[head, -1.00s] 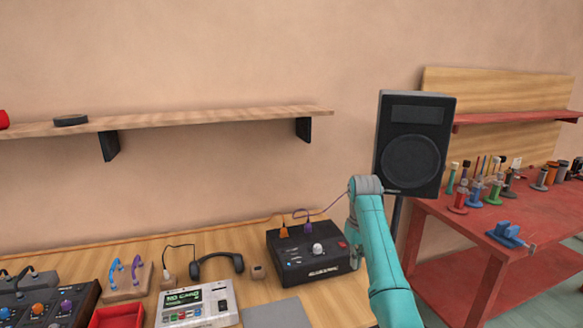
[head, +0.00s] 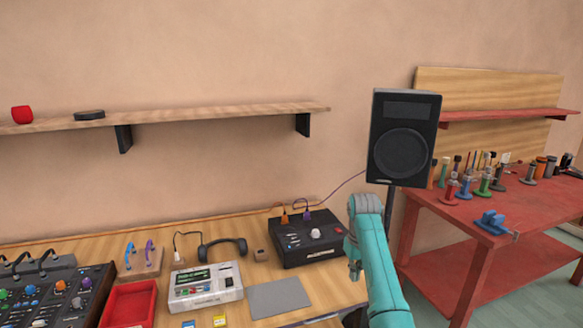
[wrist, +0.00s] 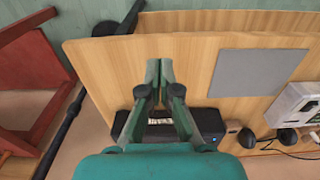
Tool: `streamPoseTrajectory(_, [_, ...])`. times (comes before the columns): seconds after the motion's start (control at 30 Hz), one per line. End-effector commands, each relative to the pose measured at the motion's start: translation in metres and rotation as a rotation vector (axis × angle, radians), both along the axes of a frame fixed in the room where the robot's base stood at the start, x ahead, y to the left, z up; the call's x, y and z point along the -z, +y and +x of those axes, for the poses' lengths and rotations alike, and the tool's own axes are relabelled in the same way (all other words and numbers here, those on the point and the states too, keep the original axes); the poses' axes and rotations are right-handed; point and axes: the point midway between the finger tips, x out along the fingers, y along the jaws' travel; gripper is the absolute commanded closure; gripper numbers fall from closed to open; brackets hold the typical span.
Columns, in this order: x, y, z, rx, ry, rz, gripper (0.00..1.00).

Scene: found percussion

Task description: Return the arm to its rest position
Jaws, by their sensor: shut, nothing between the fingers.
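My arm, teal, rises at the lower right of the head view. My gripper (wrist: 160,70) shows in the wrist view with its two fingers together and nothing between them. It is over the desk (wrist: 120,55), near the black box (wrist: 160,118), which its fingers partly cover in that view. In the head view the black box with a white knob (head: 306,238) stands just left of my arm, with orange and purple plugs in its top.
A grey mat (head: 279,298), a white sampler (head: 205,287), headphones (head: 223,248) and a red tray (head: 128,305) lie on the desk. A speaker (head: 402,140) stands behind my arm. A red workbench (head: 470,205) is at right. A shelf (head: 210,113) hangs above.

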Motion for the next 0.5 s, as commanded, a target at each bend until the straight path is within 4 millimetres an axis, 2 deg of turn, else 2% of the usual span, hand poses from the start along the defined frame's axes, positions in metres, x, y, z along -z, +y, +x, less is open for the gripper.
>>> streamPoseTrajectory(0.27, [0.06, 0.0, -0.01, 0.014, -0.055, 0.001, 1.0])
streamPoseTrajectory(0.37, [0.091, 0.0, -0.018, 0.022, -0.085, 0.001, 1.0])
streamPoseTrajectory(0.5, [0.146, 0.0, -0.037, 0.036, -0.145, 0.004, 1.0])
